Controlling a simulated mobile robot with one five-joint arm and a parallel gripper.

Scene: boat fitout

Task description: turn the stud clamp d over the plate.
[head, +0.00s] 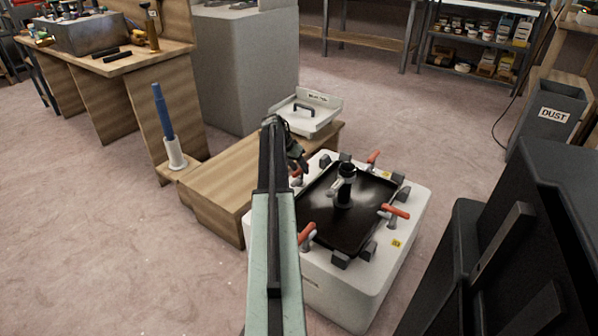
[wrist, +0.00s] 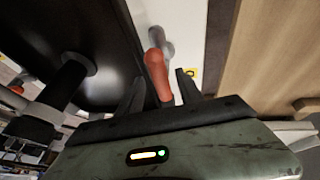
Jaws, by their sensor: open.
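A white block (head: 337,290) carries a black plate (head: 335,222), also large at the upper left of the wrist view (wrist: 105,40). Several clamps with orange handles stand around the plate. In the wrist view one orange handle (wrist: 156,75) lies between my fingers, its grey stud (wrist: 158,38) on the white border by the plate's edge. A yellow tag (wrist: 191,72) beside it is only partly legible. In the head view this clamp (head: 296,172) is mostly hidden by my arm. My gripper (wrist: 158,88) is open around the handle; contact cannot be told.
Other orange clamps stand at the plate's back (head: 373,157), right (head: 396,211) and front left (head: 306,232). A black post (head: 345,185) rises from the plate. A wooden bench (head: 215,190) with a white tray (head: 306,118) adjoins the block. Open floor lies at left.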

